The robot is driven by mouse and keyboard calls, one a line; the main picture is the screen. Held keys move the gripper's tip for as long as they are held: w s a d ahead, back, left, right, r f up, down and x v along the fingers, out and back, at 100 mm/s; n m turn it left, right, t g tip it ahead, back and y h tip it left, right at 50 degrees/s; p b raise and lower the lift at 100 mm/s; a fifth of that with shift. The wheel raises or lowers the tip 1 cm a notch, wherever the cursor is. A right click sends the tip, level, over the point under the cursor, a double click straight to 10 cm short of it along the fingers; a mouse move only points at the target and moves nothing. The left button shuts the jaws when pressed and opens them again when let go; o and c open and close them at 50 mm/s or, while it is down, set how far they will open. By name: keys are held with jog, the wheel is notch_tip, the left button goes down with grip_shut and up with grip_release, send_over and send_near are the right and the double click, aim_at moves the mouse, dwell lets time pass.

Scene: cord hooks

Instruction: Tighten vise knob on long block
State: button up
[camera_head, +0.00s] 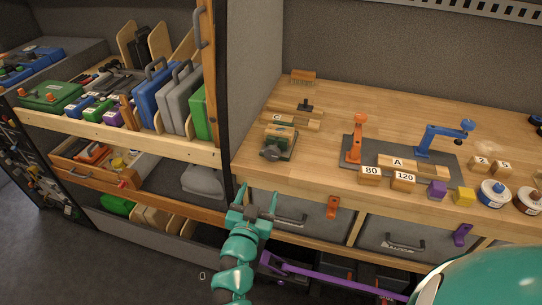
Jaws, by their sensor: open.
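A small vise (279,143) with a dark grey-green body stands near the left front edge of the workbench. A grey rounded part, perhaps its knob, shows at its front; I cannot tell how tight it is. A long wooden block marked C (305,122) lies just behind the vise. Another long wooden block marked A (412,167) lies on a dark mat between an orange clamp (356,140) and a blue clamp (440,137). My teal gripper (256,200) is open and empty, in front of and below the bench edge, apart from the vise.
Blocks marked 80 (370,177) and 120 (403,182), a purple cube (436,190) and a yellow cube (464,196) line the bench front. An upright panel (251,80) bounds the bench at left. Drawers (303,219) lie beneath. The bench's back middle is clear.

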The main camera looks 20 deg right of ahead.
aim_at(272, 155)
jog(key=x, duration=1.5)
jog(key=shift+w+d+p, duration=0.25)
jog(key=shift+p, duration=0.1)
jog(key=c, duration=1)
